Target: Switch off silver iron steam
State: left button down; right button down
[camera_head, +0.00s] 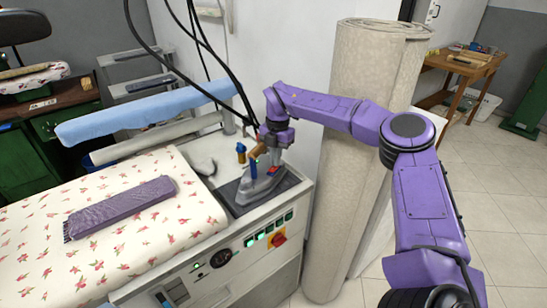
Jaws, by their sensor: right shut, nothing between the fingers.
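The silver iron (258,190) rests on a dark pad (292,180) at the right end of the ironing station. Its brown handle is partly hidden behind my right gripper (270,158), which reaches down over the iron from above. The right gripper is shut with nothing held. Its fingertips are close to the iron's top, but I cannot tell whether they touch it. The station's front panel has several green-lit buttons (270,232) and a red switch on a yellow plate (279,239). My left gripper is out of view.
A floral ironing board (110,250) with a folded purple cloth (122,207) lies left of the iron. A blue padded arm (150,112) stands behind it. Black cables hang above. A tall beige roll (345,170) stands right of the station.

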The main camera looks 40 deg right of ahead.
jog(key=shift+s+a+f, duration=0.45)
jog(key=shift+f, duration=0.2)
jog(key=shift+a+r, duration=0.1)
jog(key=shift+a, duration=0.1)
jog(key=r+p, duration=0.2)
jog(key=r, duration=0.1)
jog(key=r+p, duration=0.1)
jog(key=r, duration=0.1)
jog(key=shift+w+d, duration=0.2)
jog(key=shift+w, duration=0.15)
notch_tip(320, 180, up, 10)
jog(key=d+b, duration=0.1)
jog(key=shift+w+r, duration=0.1)
